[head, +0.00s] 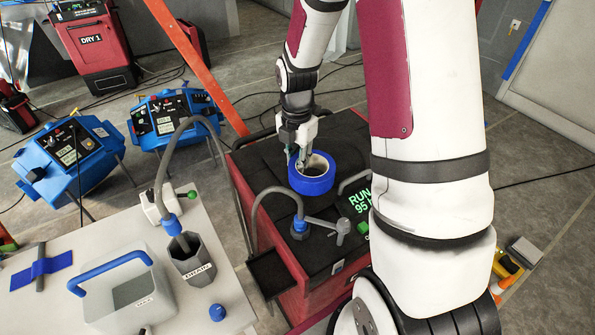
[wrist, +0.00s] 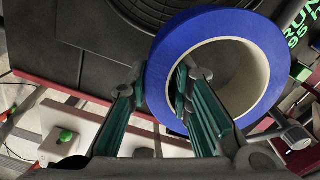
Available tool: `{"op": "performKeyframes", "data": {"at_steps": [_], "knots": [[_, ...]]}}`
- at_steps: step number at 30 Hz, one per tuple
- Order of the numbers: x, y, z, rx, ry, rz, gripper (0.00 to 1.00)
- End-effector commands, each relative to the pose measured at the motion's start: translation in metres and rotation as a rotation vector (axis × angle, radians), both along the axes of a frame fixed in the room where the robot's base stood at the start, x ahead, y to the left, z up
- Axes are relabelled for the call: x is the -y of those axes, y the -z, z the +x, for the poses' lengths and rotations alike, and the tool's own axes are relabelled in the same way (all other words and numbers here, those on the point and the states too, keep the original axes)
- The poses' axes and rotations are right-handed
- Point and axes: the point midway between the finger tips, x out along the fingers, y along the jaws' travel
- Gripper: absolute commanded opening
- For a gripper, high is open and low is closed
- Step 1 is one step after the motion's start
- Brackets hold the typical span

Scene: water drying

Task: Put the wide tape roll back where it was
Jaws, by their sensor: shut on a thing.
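The wide tape roll (head: 312,185) is a blue ring with a pale core. In the head view it is over the dark top of the red machine (head: 262,160); I cannot tell how high above it. My gripper (head: 301,158) is shut on the roll's wall. In the wrist view the roll (wrist: 172,45) fills the upper right, with one finger of my gripper (wrist: 162,85) inside the ring and the other outside its left edge. The roll's lower side is hidden.
A grey hose with a blue fitting (head: 299,228) and a metal lever (head: 335,225) stand near the roll. Blue units (head: 75,155) stand behind.

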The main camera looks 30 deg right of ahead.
Motion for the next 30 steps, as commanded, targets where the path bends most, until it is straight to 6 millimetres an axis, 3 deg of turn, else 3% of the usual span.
{"op": "performKeyframes", "data": {"at_steps": [11, 20, 21, 23, 30], "knots": [[0.000, 0.039, -0.001, -0.002, 0.000, -0.001, 0.00], [0.001, 0.041, 0.000, 0.000, 0.001, -0.001, 0.00], [0.000, 0.041, 0.000, 0.000, 0.001, -0.001, 0.24], [0.000, 0.041, 0.000, 0.000, 0.001, -0.001, 0.38], [0.001, 0.040, 0.000, 0.000, 0.001, -0.001, 0.40]]}}
